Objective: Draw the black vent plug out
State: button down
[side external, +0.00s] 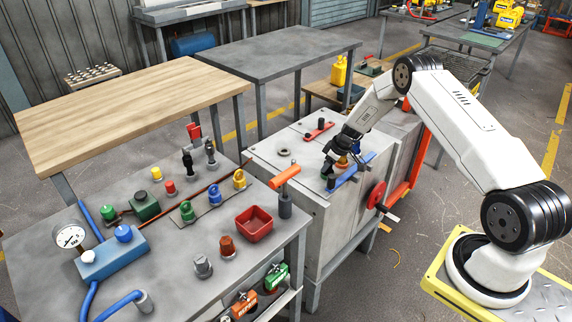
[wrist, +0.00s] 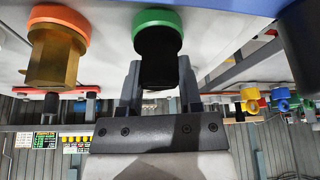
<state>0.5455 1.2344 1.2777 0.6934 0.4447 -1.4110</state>
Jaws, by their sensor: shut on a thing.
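The black vent plug (wrist: 158,43) has a green ring (wrist: 157,17) at its base in the wrist view, where the scene appears upside down. The ring appears against the pale grey top; I cannot tell how deep the plug sits. My gripper (wrist: 160,82) has one finger on each side of the plug and is shut on it. In the side external view my gripper (side external: 334,155) reaches down over the grey cabinet top (side external: 268,155), and its fingers mostly hide the plug. A brass fitting with an orange ring (wrist: 57,48) stands close beside it.
A blue bar (side external: 352,170) lies along the cabinet's near edge, close to my gripper. A red lever (side external: 319,130) lies behind. The left bench (side external: 185,240) holds several fittings and a red tray (side external: 254,225).

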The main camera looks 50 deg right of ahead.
jog(key=shift+r, duration=0.75)
dwell(0.9)
jog(key=shift+r, duration=2.15)
